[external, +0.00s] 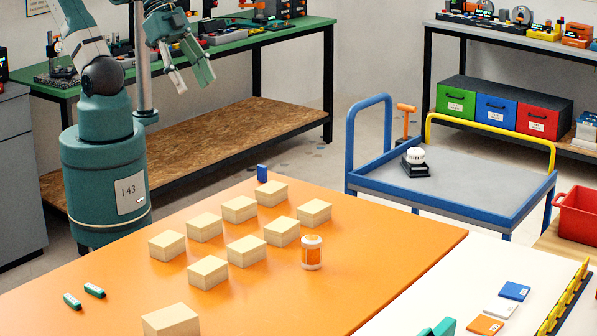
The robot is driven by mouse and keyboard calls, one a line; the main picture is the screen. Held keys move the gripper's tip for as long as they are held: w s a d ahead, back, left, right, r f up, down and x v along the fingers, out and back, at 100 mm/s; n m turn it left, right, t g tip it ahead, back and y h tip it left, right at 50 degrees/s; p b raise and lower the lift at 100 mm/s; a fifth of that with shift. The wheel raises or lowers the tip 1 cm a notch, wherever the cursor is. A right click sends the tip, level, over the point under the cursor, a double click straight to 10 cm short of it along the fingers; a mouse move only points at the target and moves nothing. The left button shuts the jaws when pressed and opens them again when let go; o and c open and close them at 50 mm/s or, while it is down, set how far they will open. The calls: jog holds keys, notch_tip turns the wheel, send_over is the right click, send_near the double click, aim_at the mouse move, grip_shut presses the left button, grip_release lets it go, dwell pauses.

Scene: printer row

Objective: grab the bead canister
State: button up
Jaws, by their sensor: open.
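The likely bead canister (312,252) is a small jar with a whitish lid and an orange-and-white label. It stands upright on the orange table (330,295), right of the wooden blocks. My gripper (192,80) is raised at the upper left, in front of the green bench. Its fingers are spread, with nothing between them. It is well above and to the left of the canister, far from touching it. No part of the canister is hidden.
Several wooden blocks (246,250) stand in rows left of the canister, with another (170,320) at the front. A small blue block (262,172) stands behind them. Two green-capped items (94,290) lie front left. A blue cart (450,200) stands behind the table.

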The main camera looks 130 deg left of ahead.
jog(key=shift+w, duration=0.1)
jog(key=shift+c, duration=0.5)
jog(key=m+g+h+b, duration=0.3)
jog(key=m+g+b, duration=0.1)
jog(key=m, duration=0.6)
send_over(312, 252)
jog(key=s+a, duration=0.4)
notch_tip(312, 252, down, 24)
jog(key=shift+w+a+f, duration=0.1)
jog(key=shift+w+f, duration=0.35)
jog(key=shift+f, duration=0.4)
jog(key=shift+f+h, duration=0.1)
jog(key=shift+h, duration=0.2)
jog(key=shift+x, duration=1.2)
